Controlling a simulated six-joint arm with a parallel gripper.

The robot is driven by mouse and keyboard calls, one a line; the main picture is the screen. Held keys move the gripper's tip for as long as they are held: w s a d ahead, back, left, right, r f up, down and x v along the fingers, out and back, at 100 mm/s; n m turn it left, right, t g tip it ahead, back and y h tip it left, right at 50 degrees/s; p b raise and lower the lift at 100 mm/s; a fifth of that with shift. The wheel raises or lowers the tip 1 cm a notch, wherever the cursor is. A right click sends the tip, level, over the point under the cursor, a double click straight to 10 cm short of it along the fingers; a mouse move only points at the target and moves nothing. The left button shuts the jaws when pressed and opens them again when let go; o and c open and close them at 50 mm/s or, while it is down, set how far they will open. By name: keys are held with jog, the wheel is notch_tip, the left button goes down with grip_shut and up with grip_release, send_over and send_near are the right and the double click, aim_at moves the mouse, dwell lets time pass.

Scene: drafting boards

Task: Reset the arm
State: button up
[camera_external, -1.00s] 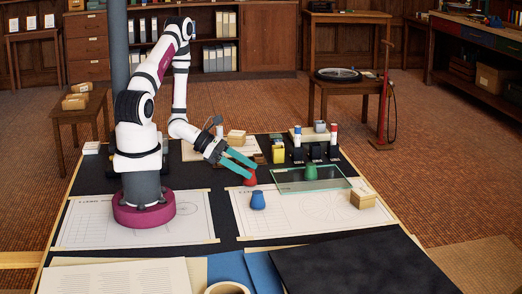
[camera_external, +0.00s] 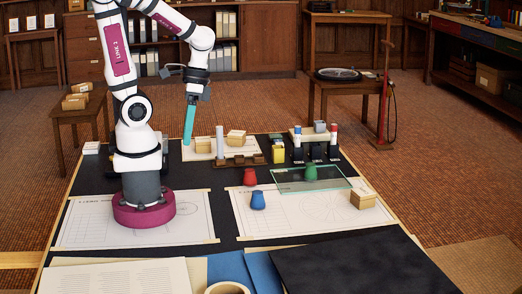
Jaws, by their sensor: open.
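My gripper (camera_external: 189,124) hangs with its teal fingers pointing down, above the back left part of the drafting table (camera_external: 190,178). The fingers overlap in this view, and nothing shows between them. My arm is raised and folded over its magenta base. A red piece (camera_external: 250,177) and a blue piece (camera_external: 258,200) stand on the table, well to the right of and nearer than my gripper. A green piece (camera_external: 311,173) shows at the glass panel (camera_external: 335,184); whether it is behind or on the glass I cannot tell.
A wooden box (camera_external: 363,199) sits at the right on a drawing sheet. A brown rack (camera_external: 240,161), a grey upright cylinder (camera_external: 220,140), a yellow container (camera_external: 278,153) and dark holders with marker-like items (camera_external: 334,142) stand at the back. A black board (camera_external: 360,265) covers the front right.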

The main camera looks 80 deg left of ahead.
jog(key=a+r+m+t+y, duration=0.1)
jog(key=m+y, duration=0.1)
jog(key=a+r+m+t+y, duration=0.1)
jog(key=a+r+m+y, duration=0.1)
jog(key=m, duration=0.1)
dwell(1.0)
